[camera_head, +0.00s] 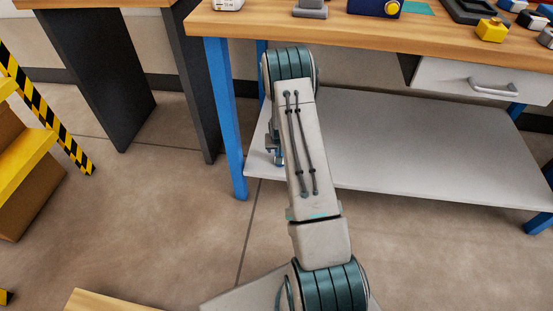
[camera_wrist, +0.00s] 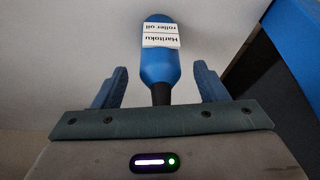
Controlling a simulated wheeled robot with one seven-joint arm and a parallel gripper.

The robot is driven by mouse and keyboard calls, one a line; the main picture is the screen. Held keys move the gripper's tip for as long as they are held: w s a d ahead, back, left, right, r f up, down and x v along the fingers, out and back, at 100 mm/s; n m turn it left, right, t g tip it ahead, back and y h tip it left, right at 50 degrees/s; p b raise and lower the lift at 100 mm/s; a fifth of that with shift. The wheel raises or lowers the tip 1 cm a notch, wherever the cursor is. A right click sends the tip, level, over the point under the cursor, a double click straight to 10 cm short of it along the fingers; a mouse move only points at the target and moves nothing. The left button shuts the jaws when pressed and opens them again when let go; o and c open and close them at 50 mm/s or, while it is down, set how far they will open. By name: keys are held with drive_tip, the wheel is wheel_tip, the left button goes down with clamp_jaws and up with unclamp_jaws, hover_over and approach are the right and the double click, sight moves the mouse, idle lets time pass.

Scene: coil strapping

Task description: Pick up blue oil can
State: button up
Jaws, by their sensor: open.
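The blue oil can (camera_wrist: 160,67) shows in the wrist view with a white label reading "Haritoku roller oil", upside down in the picture. Its dark neck points toward my gripper's base. My gripper (camera_wrist: 160,75) is open, with one blue finger to each side of the can in the picture. Gaps show between both fingers and the can, so they do not touch it. How far the can lies in depth from the fingertips is hard to tell. In the head view my arm hides the can and most of my gripper (camera_head: 273,147).
The workbench (camera_head: 400,32) has a wooden top with several items on it, blue legs (camera_head: 226,115) and a drawer (camera_head: 480,82). Its pale lower shelf (camera_head: 410,150) looks bare where visible. A yellow step unit (camera_head: 25,165) stands at the left.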

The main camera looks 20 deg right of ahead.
drive_tip(key=shift+x, duration=0.9)
drive_tip(key=c, duration=1.2)
drive_tip(key=shift+r, duration=0.15)
